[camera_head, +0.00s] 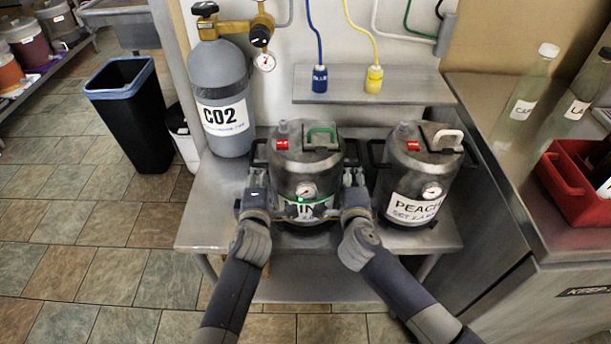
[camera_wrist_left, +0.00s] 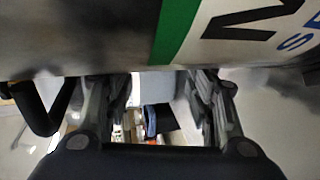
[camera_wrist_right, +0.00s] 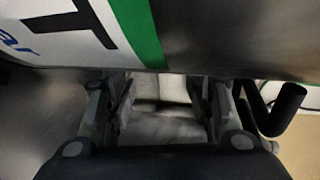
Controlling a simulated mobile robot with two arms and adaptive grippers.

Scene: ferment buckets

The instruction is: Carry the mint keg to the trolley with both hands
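The mint keg (camera_head: 308,172) is a steel keg with a green lid handle and a partly covered label. It stands upright on a low steel bench (camera_head: 205,215). My left gripper (camera_head: 256,190) is at its left side and my right gripper (camera_head: 354,182) at its right side. Both look open, with empty gaps between their fingers in the wrist views. A black side handle (camera_wrist_left: 42,106) lies outside the fingers in the left wrist view. The other handle (camera_wrist_right: 276,110) lies outside the fingers in the right wrist view. I cannot identify a trolley.
The peach keg (camera_head: 418,175) stands close on the right, near my right gripper. A grey CO2 cylinder (camera_head: 220,90) stands behind left. A steel counter (camera_head: 485,130) with bottles and a red caddy (camera_head: 575,190) is at the right. A black bin (camera_head: 130,115) stands on the open floor left.

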